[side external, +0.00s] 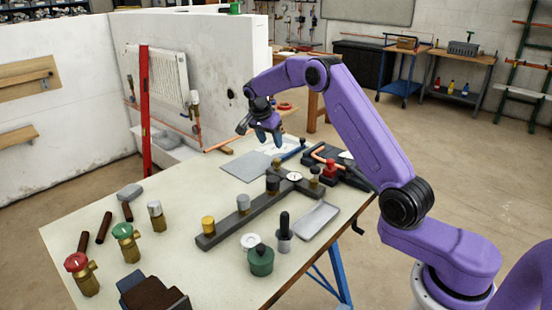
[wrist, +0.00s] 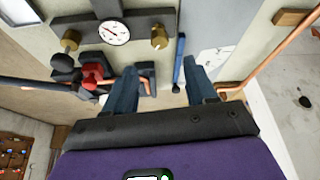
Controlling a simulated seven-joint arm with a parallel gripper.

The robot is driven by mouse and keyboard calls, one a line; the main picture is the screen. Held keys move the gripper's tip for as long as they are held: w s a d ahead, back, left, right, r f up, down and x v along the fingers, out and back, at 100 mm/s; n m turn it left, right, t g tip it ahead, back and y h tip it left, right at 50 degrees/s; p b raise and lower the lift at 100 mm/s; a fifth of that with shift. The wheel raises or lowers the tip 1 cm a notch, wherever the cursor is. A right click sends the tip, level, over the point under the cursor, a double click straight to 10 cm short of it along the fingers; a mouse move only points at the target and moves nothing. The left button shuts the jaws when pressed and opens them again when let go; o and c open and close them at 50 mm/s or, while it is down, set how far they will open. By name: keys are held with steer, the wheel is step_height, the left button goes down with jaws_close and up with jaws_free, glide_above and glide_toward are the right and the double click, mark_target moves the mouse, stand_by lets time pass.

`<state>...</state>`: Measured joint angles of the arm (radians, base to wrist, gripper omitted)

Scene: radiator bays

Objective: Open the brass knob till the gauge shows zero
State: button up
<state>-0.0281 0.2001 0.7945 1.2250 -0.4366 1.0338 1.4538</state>
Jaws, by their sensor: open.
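A dark manifold bar (side external: 225,232) lies across the bench with a yellow brass-coloured knob (side external: 208,224), a grey knob (side external: 243,203) and a black knob (side external: 272,184) on it. A round white gauge (side external: 294,175) sits near its far end. The gauge (wrist: 115,32) also shows in the wrist view, between a brass fitting (wrist: 159,38) and a darker brass one (wrist: 70,40). Its needle is visible, but the reading is too small to tell. My gripper (side external: 269,141) is open and empty above the bench's far side, clear of the manifold. Both fingers (wrist: 160,78) show in the wrist view.
A red-knobbed fitting (wrist: 93,75) and copper pipe stand beside the gauge. A grey sheet (side external: 246,167) lies left of the manifold and a grey tray (side external: 318,221) right of it. Red-capped (side external: 80,272) and green-capped (side external: 126,240) valves stand at the front left. A partition wall rises behind.

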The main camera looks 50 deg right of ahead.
mark_target(277, 160)
steer(key=x, duration=0.9)
steer(key=shift+d+f, duration=0.15)
steer(key=shift+f, duration=0.2)
steer(key=c, duration=1)
